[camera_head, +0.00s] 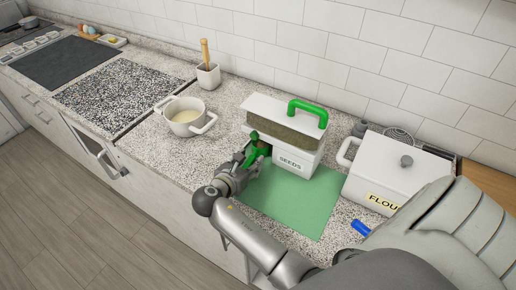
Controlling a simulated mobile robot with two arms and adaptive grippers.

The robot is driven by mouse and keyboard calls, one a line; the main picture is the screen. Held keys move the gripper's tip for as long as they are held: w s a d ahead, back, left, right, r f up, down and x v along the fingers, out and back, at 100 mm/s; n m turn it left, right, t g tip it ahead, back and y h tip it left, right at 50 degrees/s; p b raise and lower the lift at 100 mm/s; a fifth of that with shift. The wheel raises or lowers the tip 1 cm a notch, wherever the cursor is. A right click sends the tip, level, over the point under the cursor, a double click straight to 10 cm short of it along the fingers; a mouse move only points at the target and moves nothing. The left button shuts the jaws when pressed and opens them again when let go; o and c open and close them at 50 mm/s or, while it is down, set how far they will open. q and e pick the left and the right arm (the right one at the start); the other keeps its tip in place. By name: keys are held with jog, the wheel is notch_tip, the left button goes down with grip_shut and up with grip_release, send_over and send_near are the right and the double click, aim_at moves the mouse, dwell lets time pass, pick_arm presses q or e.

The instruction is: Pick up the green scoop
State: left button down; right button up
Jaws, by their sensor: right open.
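The green scoop (256,151) is at the left front side of the white box labelled SEEDS (295,161), which has a green handle on top. My right gripper (248,163) is open, right at the scoop, and partly covers it. I cannot tell whether its fingers touch the scoop. My left gripper is not in view.
A green mat (305,205) lies under the seeds box. A white FLOUR container (378,170) stands to the right, with a blue object (361,227) in front. A white pot (187,116) stands left on the speckled counter, and a utensil holder (208,76) is behind it.

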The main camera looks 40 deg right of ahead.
jog(key=shift+x, duration=0.9)
jog(key=shift+s+a, duration=0.1)
jog(key=shift+a, duration=0.05)
jog(key=c, duration=0.4)
grip_shut()
